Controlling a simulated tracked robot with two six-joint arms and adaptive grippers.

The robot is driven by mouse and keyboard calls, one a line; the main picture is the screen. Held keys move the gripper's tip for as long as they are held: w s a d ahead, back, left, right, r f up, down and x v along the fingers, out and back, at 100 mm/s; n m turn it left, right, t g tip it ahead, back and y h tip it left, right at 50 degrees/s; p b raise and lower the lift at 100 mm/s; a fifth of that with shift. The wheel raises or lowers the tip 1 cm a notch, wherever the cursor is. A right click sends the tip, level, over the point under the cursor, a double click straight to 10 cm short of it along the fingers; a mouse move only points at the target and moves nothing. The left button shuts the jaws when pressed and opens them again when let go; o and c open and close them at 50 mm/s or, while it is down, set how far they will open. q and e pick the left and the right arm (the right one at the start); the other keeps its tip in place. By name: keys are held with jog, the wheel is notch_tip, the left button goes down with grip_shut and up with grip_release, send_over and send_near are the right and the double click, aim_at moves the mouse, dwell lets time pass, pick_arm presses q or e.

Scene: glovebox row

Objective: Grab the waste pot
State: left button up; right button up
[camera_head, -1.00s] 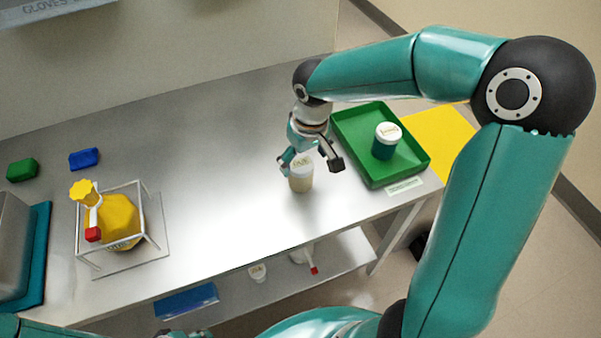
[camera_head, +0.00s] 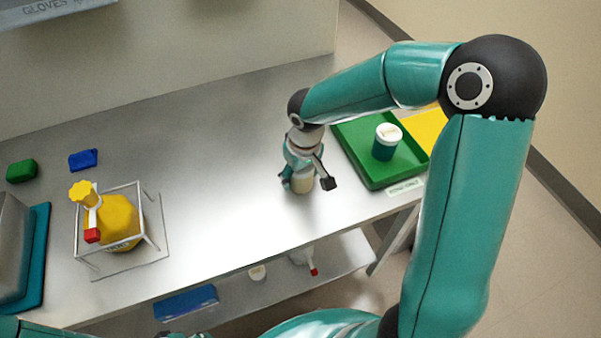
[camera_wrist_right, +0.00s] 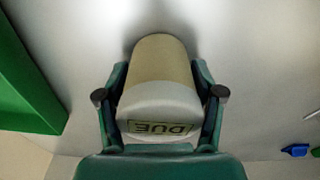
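A cream pot with a white lid (camera_head: 302,184) stands upright on the steel bench, mostly hidden by my right gripper in the head view. In the right wrist view the pot (camera_wrist_right: 158,85) lies between the fingers, and its lid shows the letters "DUE". My right gripper (camera_wrist_right: 160,95) is open around it, one finger on each side, with narrow gaps that look free of contact. In the head view my right gripper (camera_head: 308,183) reaches down over the pot. Only a sliver of what seems my left gripper (camera_head: 182,334) shows at the bottom edge.
A green tray (camera_head: 372,180) with a teal, white-lidded pot (camera_head: 386,142) stands close right. A yellow mat (camera_head: 428,125) is beyond it. A framed yellow container (camera_head: 118,222) stands at left, near green (camera_head: 22,171) and blue (camera_head: 83,159) blocks. The bench middle is clear.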

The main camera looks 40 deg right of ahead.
jog(key=c, duration=0.6)
jog(key=shift+r, duration=0.15)
